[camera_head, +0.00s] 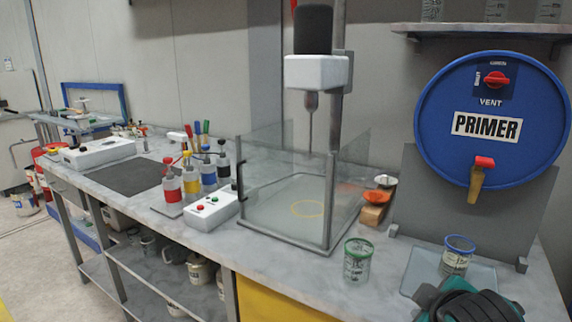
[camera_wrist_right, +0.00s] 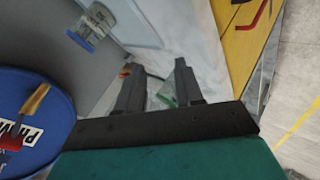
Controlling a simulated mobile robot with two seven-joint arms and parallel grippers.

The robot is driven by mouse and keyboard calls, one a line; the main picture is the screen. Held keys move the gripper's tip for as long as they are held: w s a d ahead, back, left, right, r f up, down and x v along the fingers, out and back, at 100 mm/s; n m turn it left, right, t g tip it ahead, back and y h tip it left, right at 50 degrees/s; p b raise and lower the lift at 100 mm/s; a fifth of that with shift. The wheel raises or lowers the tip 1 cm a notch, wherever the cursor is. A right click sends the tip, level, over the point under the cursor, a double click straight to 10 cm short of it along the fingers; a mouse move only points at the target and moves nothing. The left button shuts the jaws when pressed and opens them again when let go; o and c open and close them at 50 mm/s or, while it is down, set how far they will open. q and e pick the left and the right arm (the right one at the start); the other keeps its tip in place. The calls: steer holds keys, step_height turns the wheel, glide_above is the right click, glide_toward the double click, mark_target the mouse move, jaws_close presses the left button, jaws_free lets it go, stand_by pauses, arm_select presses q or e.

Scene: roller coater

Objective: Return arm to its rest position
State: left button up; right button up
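My right gripper (camera_wrist_right: 156,66) is open in the right wrist view, its two dark fingers apart with nothing held. In the head view the teal-and-dark end of my right arm (camera_head: 468,302) is low at the right, over the front of the bench. A green-rimmed cup (camera_head: 358,260) stands on the bench to its left, apart from it. A bit of green, probably that cup's rim (camera_wrist_right: 166,99), shows beyond and between the fingers. A blue-rimmed cup (camera_head: 457,254) stands upright on a clear plate behind my arm; it shows in the wrist view (camera_wrist_right: 82,38). My left gripper is out of view.
The blue PRIMER drum (camera_head: 487,152) with its tap (camera_head: 477,178) rises behind the cups. A clear-walled enclosure (camera_head: 278,215) sits under the mixer (camera_head: 316,70). Bottles (camera_head: 190,180) and a control box (camera_head: 210,208) stand further left.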

steer(key=s+a+f+m+g+y, duration=0.1)
steer(key=s+a+f+m+g, duration=0.15)
steer(key=s+f, duration=0.65)
steer(key=s+a+f+m+g+y, duration=0.15)
steer(key=s+f+m+g, duration=0.35)
steer(key=s, duration=0.7)
steer(key=w+a+f+n+t+y, duration=0.1)
steer(key=w+a+f+t+y, duration=0.1)
steer(key=w+f+t, duration=0.4)
step_height(320, 180, down, 4)
steer(key=t, duration=0.2)
steer(key=shift+w+r+t, duration=0.15)
steer(key=shift+w+t, duration=0.2)
steer(key=shift+w, duration=0.05)
